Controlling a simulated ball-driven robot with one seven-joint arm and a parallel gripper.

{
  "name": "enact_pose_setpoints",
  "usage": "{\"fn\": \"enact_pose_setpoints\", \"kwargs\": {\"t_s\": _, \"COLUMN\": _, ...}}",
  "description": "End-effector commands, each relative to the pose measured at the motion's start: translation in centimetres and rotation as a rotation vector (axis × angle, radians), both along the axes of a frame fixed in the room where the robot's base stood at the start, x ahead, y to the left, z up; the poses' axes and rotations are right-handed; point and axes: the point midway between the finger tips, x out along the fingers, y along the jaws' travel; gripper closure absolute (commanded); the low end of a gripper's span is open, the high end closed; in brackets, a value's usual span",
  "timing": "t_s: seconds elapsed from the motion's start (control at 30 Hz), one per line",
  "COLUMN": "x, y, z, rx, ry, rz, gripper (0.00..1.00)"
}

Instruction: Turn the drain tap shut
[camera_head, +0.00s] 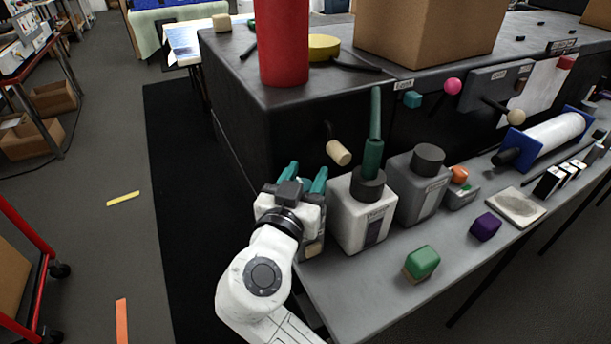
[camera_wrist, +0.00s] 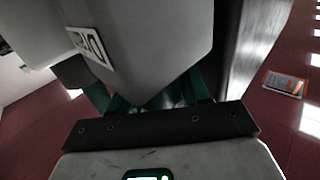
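I cannot pick out the drain tap for certain. A pale cylindrical handle (camera_head: 338,152) on a dark stem sticks out from the dark cabinet's side and may be it. My gripper (camera_head: 304,176) is left of and below this handle, apart from it. Its two teal fingers point up and stand apart, with nothing seen held.
The dark cabinet (camera_head: 250,130) carries a red cylinder (camera_head: 283,45) and a cardboard box (camera_head: 430,25). A white bottle (camera_head: 350,225) and a grey bottle (camera_head: 415,200) stand right of my gripper on the grey bench (camera_head: 355,295). A green block (camera_head: 421,262) lies in front.

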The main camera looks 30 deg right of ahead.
Motion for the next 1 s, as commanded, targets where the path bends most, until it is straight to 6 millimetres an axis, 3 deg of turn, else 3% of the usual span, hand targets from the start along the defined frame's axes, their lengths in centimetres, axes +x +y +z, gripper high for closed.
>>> {"fn": "enact_pose_setpoints", "kwargs": {"t_s": 0.2, "x": -0.02, "y": 0.04, "z": 0.00, "rx": 0.000, "ry": 0.000, "rz": 0.000, "gripper": 0.85}}
{"fn": "enact_pose_setpoints", "kwargs": {"t_s": 0.57, "x": 0.00, "y": 0.13, "z": -0.18, "rx": 0.001, "ry": -0.001, "rz": 0.064, "gripper": 0.85}}
{"fn": "enact_pose_setpoints", "kwargs": {"t_s": 1.0, "x": 0.25, "y": 0.60, "z": 0.19, "rx": 0.002, "ry": -0.002, "rz": 0.413, "gripper": 0.84}}
